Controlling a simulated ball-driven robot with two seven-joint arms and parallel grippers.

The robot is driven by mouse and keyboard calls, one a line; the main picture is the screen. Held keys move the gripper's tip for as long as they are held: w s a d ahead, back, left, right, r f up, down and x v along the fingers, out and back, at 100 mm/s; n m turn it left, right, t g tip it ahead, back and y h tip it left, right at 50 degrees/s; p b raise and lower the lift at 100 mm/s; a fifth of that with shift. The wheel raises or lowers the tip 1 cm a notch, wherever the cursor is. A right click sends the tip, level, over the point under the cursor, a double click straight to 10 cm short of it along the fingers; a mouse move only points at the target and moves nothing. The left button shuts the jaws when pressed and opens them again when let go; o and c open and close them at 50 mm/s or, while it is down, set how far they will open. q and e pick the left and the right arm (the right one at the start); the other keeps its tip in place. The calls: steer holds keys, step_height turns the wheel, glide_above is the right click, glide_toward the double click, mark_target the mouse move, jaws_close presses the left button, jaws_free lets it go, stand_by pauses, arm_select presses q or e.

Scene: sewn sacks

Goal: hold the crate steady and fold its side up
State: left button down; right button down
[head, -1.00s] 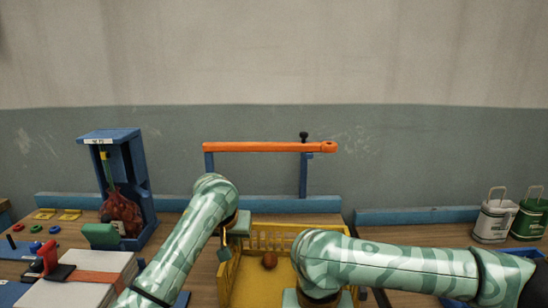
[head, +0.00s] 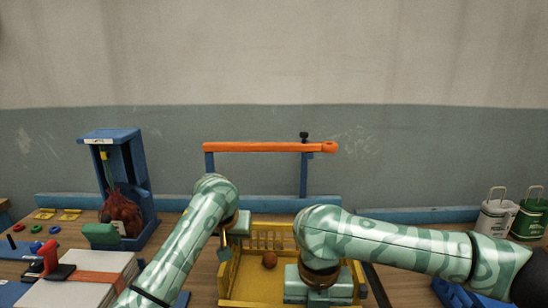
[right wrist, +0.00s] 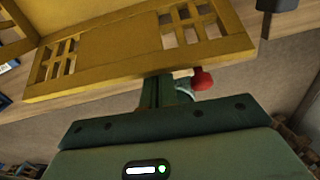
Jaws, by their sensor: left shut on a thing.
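The yellow crate (head: 228,278) stands on the wooden bench, its slatted back wall (head: 270,236) upright. In the right wrist view, a slotted yellow crate panel (right wrist: 140,58) lies across the top, just beyond the right gripper's fingers (right wrist: 163,92). Whether they touch it or are closed is unclear.
A red knob (right wrist: 202,80) shows beside the right fingers. An orange bar (head: 265,147) on blue posts stands behind the crate. A blue frame with a sack (head: 122,213) stands left.

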steer(key=shift+w+d, duration=0.1)
steer(key=shift+w, duration=0.15)
steer(key=shift+w+d+r, duration=0.1)
steer(key=shift+w+r, duration=0.4)
steer(key=shift+w, duration=0.4)
steer(key=shift+w+d+r, duration=0.1)
steer(key=shift+w+r, duration=0.05)
steer(key=shift+w, duration=0.9)
